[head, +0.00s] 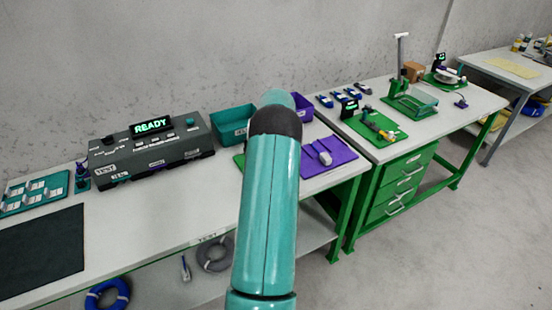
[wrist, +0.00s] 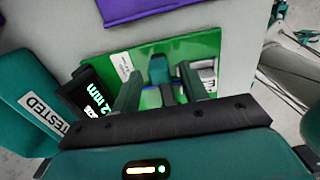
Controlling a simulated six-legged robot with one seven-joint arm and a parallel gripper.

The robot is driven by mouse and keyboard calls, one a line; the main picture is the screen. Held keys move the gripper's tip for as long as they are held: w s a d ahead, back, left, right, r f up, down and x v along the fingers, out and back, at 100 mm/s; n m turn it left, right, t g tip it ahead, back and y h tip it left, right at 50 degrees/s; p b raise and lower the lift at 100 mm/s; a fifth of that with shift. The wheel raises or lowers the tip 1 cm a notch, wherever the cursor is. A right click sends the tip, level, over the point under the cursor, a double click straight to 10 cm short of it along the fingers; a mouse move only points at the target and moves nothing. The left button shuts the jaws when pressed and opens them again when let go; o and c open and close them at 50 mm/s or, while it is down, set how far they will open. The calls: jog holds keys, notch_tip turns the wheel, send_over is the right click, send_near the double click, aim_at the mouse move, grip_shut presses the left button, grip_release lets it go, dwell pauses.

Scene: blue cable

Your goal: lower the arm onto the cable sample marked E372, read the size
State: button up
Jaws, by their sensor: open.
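My gripper (wrist: 160,72) is open in the wrist view, its two dark green fingers over a green plate (wrist: 190,46). A teal upright part (wrist: 158,70) shows between the fingers; I cannot tell whether they touch it. A small white label (wrist: 123,66) lies on the plate, its writing too small to read. Beside the plate a black display (wrist: 92,95) shows green digits ending in "2 mm"; the start is unclear. I cannot make out a cable sample or the marking E372. In the head view my arm hides the gripper and most of the green plate (head: 239,161).
A teal bin (wrist: 32,98) marked TESTED stands at the left in the wrist view. A purple mat (head: 335,158) lies right of my arm. A grey console (head: 152,160) shows READY.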

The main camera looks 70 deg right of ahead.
notch_tip(320, 180, up, 10)
jog(key=shift+r, duration=0.2)
dwell(0.5)
jog(key=w+a+r+m+h, duration=0.1)
jog(key=w+a+r, duration=0.4)
jog(key=w+a, duration=0.25)
jog(key=w+a+r, duration=0.5)
jog(key=w+a, duration=0.1)
jog(key=w, duration=0.2)
jog(key=w+a+r+m+t+h, duration=0.1)
jog(key=w+a+r, duration=0.2)
jog(key=a, duration=0.7)
jog(key=w+a+r+m+t, duration=0.15)
jog(key=w+a+r, duration=0.25)
jog(key=a, duration=0.6)
jog(key=s+a+r+m+t, duration=0.1)
jog(key=s+a, duration=0.1)
jog(key=a, duration=0.9)
jog(key=s+a+r+m, duration=0.1)
jog(key=a+m, duration=0.1)
jog(key=a, duration=0.8)
jog(key=s+a+f+m+t+y, duration=0.1)
jog(key=s+a+f, duration=0.1)
jog(key=s+a, duration=0.3)
jog(key=s+a+f+m+t+y, duration=0.1)
jog(key=s+a, duration=0.3)
jog(key=a, duration=0.4)
jog(key=shift+s+a+f, duration=0.2)
jog(key=shift+s+f, duration=0.2)
jog(key=shift+f, duration=0.45)
